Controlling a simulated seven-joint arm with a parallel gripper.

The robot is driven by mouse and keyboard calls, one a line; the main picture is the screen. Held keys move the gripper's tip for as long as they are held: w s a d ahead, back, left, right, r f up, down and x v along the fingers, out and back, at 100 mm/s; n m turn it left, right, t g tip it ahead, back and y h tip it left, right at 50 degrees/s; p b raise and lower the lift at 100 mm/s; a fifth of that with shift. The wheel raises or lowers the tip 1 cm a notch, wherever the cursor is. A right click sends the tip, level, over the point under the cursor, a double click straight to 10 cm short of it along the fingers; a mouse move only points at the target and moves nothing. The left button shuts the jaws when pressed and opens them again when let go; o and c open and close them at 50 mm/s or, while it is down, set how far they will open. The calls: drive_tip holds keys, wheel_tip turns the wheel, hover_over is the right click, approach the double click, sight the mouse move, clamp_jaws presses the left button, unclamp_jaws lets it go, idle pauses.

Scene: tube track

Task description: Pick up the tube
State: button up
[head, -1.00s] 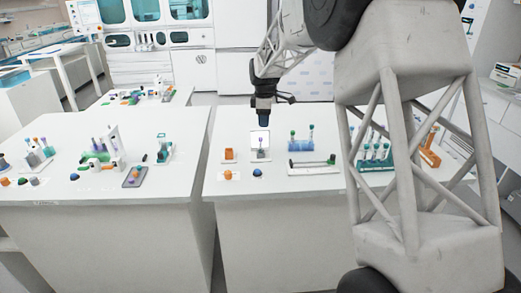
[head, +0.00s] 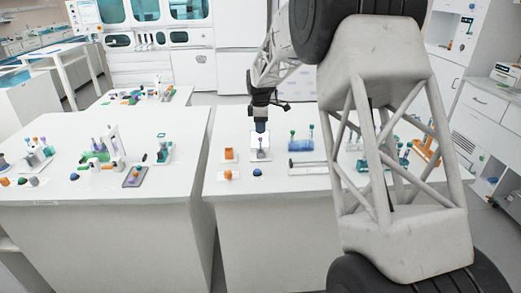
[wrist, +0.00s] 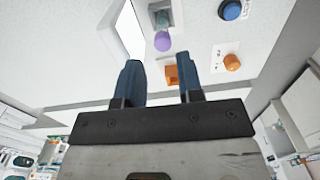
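A tube with a purple cap (wrist: 162,41) stands in a small grey holder (wrist: 160,18) in the wrist view. In the head view the holder (head: 261,156) is on the right-hand white table, and my gripper hides most of the tube. My gripper (head: 261,130) points down just above the holder. In the wrist view my gripper (wrist: 160,72) has its two blue fingers apart with nothing held between them. The purple cap shows beyond the fingertips, not between them.
An orange block (head: 229,155) stands left of the holder. An orange knob (head: 228,175) and a blue knob (head: 257,172) sit in front. Tubes with green and blue caps (head: 302,140) stand to the right. The table's front strip is mostly clear.

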sight(261, 138)
drive_tip(key=shift+f, duration=0.25)
drive_tip(key=shift+s+f, duration=0.15)
drive_tip(key=shift+f, duration=2.45)
drive_tip(key=c, duration=0.5)
drive_tip(key=shift+r, duration=0.15)
